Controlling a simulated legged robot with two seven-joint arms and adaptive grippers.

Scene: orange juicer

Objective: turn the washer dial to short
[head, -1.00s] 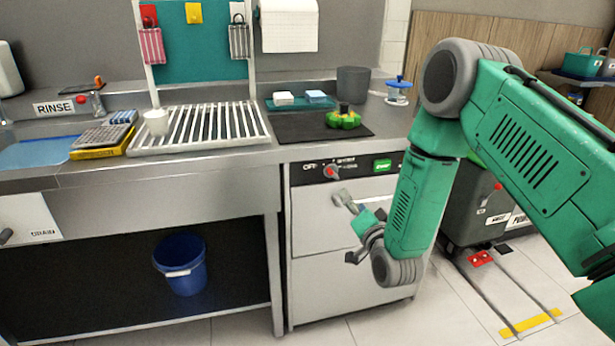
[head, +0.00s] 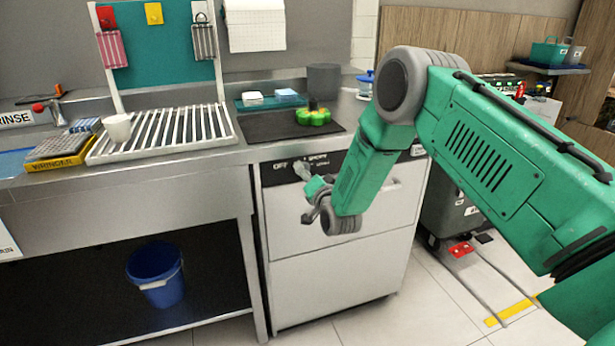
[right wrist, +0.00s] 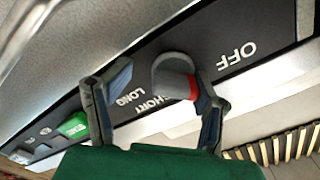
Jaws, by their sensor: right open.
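The washer dial (right wrist: 172,72) is a grey knob with a red pointer on the washer's black panel. In the right wrist view, which shows the panel upside down, the pointer is on the knob's lower right side, between the OFF and SHORT labels. My right gripper (right wrist: 164,80) is open, with one finger on either side of the knob; I cannot tell whether they touch it. In the head view my right gripper (head: 304,178) is at the front of the washer (head: 340,215) and largely hides the dial. My left gripper is not in view.
A green button (right wrist: 74,125) and smaller controls sit further along the panel. A worktop with a green object (head: 313,118) on a dark mat is above the washer. A blue bucket (head: 156,276) stands under the sink counter to the left.

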